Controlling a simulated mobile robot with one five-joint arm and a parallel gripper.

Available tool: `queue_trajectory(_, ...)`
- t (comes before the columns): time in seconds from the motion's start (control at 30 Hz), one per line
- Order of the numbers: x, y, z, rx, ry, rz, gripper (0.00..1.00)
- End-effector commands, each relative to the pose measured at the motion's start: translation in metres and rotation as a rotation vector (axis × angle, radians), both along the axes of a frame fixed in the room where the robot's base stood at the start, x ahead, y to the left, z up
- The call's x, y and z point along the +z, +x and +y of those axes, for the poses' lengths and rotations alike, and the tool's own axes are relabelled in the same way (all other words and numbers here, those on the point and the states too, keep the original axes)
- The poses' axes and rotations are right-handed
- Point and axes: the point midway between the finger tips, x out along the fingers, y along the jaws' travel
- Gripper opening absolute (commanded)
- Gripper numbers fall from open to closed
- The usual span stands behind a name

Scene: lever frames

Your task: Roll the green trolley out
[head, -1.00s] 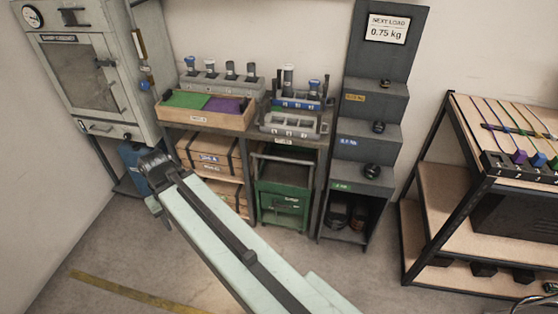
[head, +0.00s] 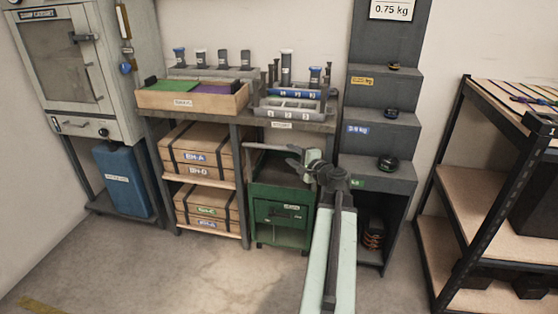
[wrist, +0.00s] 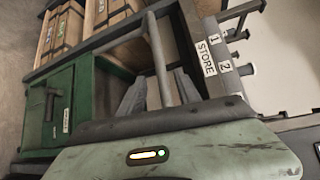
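The green trolley (head: 282,212) stands in the bay under the bench, between the wooden crates and the dark stepped stand. Its grey handle bar (head: 264,147) runs across its top front. In the wrist view the bar (wrist: 155,50) passes between the two grey fingers of my gripper (wrist: 160,90). The fingers are spread, with a gap visible beside the bar. In the head view my gripper (head: 293,157) is at the right end of the handle, and my wrist hides part of that end. The trolley's green front (wrist: 60,105) shows at left in the wrist view.
Wooden crates (head: 198,165) fill the shelves left of the trolley. The stepped stand (head: 372,130) is close on its right. A bench (head: 325,124) with trays lies above. The floor (head: 190,275) in front is clear. A black shelf rack (head: 445,180) stands at right.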

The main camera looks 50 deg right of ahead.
Motion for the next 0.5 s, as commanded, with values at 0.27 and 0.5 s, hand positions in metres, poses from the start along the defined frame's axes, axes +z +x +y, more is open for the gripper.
queue_trajectory(0.27,-0.002,0.024,-0.004,0.007,-0.001,0.002,0.40)
queue_trajectory(0.5,-0.009,0.068,-0.014,0.008,-0.001,0.002,0.40)
